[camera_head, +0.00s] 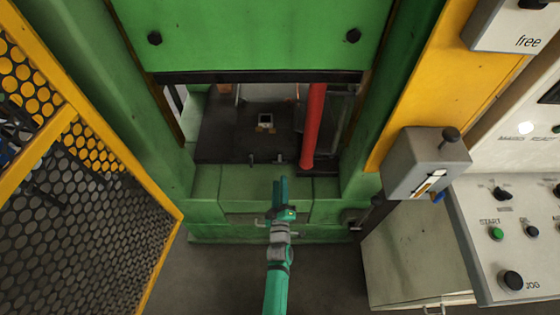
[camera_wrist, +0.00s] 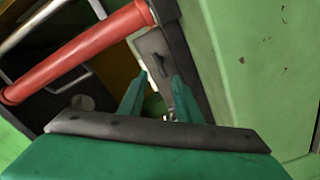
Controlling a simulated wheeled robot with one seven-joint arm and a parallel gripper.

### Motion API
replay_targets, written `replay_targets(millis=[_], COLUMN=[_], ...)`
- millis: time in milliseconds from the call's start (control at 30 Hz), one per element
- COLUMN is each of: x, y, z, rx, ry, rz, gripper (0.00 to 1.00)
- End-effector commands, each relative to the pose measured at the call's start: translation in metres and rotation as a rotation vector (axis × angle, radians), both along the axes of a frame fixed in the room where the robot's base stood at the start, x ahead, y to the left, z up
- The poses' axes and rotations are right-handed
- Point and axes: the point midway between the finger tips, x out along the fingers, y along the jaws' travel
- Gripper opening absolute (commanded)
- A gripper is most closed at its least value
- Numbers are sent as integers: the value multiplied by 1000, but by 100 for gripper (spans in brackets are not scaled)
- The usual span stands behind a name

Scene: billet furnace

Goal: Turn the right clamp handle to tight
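Two small upright metal pegs stand at the front of the dark press bed in the head view, a left one (camera_head: 251,158) and a right one (camera_head: 280,158). I take them for clamp handles, but they are too small to tell their turn. My gripper (camera_head: 281,179) points into the opening, just in front of the right one. In the wrist view my gripper's two fingers (camera_wrist: 160,80) stand apart with a gap between them. A small pale metal piece (camera_wrist: 171,112) shows in the gap; I cannot tell whether it touches a finger. Nothing is clearly held.
A red bar (camera_head: 314,125) slants down at the opening's right, also in the wrist view (camera_wrist: 80,50). The green door (camera_head: 250,35) hangs above. A yellow mesh guard (camera_head: 90,190) stands left; a lever box (camera_head: 415,165) and button panel (camera_head: 515,225) stand right.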

Motion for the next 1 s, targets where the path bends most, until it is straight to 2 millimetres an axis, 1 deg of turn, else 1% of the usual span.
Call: replay_targets(millis=[233,500,633,833,1000], x=[23,68,86,103,110], y=[-2,-3,-2,-1,-1], z=[1,1,1,0,0], rx=[-12,-11,-12,-10,-11], ry=[-3,-4,-3,-2,-1], rz=[1,0,1,2,2], gripper=[31,31,31,31,31])
